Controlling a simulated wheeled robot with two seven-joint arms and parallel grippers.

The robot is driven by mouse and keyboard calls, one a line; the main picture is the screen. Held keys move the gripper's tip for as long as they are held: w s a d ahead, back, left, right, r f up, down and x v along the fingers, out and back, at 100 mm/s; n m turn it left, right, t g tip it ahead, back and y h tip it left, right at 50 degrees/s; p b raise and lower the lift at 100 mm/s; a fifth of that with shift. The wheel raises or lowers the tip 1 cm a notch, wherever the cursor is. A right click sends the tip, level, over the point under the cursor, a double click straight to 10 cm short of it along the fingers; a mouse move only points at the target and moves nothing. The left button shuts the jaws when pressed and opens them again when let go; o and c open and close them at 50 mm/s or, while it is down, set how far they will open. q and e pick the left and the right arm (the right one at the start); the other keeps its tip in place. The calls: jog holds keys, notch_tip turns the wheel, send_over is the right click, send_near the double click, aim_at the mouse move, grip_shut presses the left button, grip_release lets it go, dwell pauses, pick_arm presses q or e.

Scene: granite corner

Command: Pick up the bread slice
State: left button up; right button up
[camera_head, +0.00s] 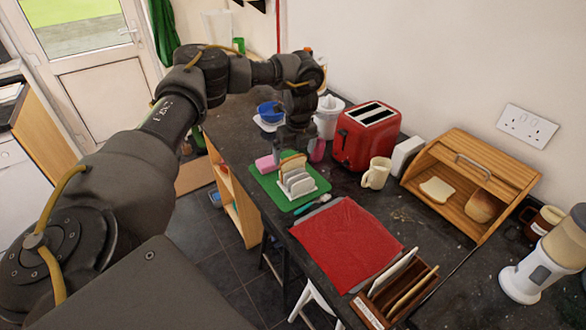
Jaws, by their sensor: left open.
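A bread slice (293,160) with a brown crust stands upright at the back of a white toast rack (299,186) on a green board. Another bread slice (437,189) lies flat in the open wooden bread bin (466,159) at the right, beside a loaf. My left gripper (296,143) is open and points down at the back of the toast rack, right by the upright slice. It partly hides what is behind it, and I cannot tell whether its fingers touch the slice. My right gripper is not in view.
A red toaster (353,148) and a cream mug (376,173) stand right of the rack. Pink items flank the gripper. A red cloth (348,244) lies in front, near a wooden holder (397,292). A blue bowl (269,111) and a white container are behind.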

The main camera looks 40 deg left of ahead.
aim_at(293, 157)
pick_arm(q)
jog(key=f+p, duration=0.2)
jog(key=f, duration=0.1)
jog(key=f+p, duration=0.1)
jog(key=shift+a+f, duration=0.2)
jog(key=shift+a, duration=0.1)
jog(key=shift+f, duration=0.4)
jog(key=shift+c, duration=0.3)
jog(key=c, duration=0.6)
